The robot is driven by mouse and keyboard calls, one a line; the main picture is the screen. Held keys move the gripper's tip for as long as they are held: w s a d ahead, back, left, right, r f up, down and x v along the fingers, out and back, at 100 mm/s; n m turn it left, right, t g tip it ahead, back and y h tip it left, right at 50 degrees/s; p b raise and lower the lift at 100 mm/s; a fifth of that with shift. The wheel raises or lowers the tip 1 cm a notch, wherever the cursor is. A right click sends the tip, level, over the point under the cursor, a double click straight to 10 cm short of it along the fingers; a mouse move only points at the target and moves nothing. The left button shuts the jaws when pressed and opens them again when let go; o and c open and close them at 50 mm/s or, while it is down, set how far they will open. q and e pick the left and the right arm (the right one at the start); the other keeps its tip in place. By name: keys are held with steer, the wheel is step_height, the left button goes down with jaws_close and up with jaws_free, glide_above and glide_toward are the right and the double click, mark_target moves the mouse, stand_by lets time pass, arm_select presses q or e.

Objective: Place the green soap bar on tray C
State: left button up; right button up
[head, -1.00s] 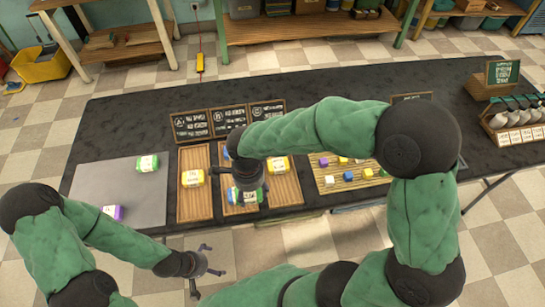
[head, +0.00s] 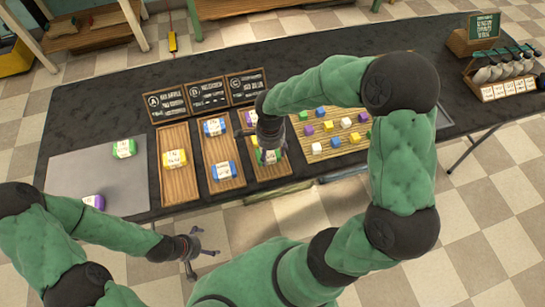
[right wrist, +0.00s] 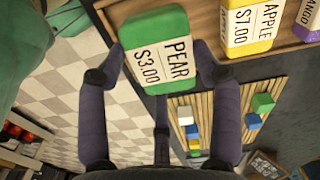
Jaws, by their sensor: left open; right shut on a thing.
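The green soap bar (head: 269,157), labelled PEAR $3.00 in the right wrist view (right wrist: 154,35), is between the fingers of my right gripper (right wrist: 160,65). The gripper is shut on it at the near part of tray C (head: 270,173), the rightmost wooden tray. In the head view my right gripper (head: 270,145) partly hides the bar and tray. I cannot tell whether the bar touches the tray. A yellow APPLE bar (right wrist: 248,25) and a purple MANGO bar (right wrist: 310,15) lie on the tray beside it. My left gripper (head: 203,256) is open and empty in front of the table.
Tray A (head: 180,187) holds a yellow bar (head: 174,159); tray B (head: 217,148) holds two blue bars. A grey mat (head: 95,175) holds another green bar (head: 124,148) and a purple bar (head: 93,202). A slatted board (head: 318,150) with colored cubes is right of tray C.

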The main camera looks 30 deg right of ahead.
mark_target(273, 152)
steer(key=shift+d+f, duration=0.2)
steer(key=f, duration=0.1)
steer(key=f+b, duration=0.1)
steer(key=f, duration=0.1)
steer(key=shift+w+d+f, duration=0.1)
steer(key=shift+d+f, duration=0.15)
steer(key=shift+f, duration=0.1)
steer(key=shift+r, duration=0.1)
steer(key=shift+f+b, duration=0.2)
steer(key=shift+b, duration=0.2)
steer(key=o, duration=1.2)
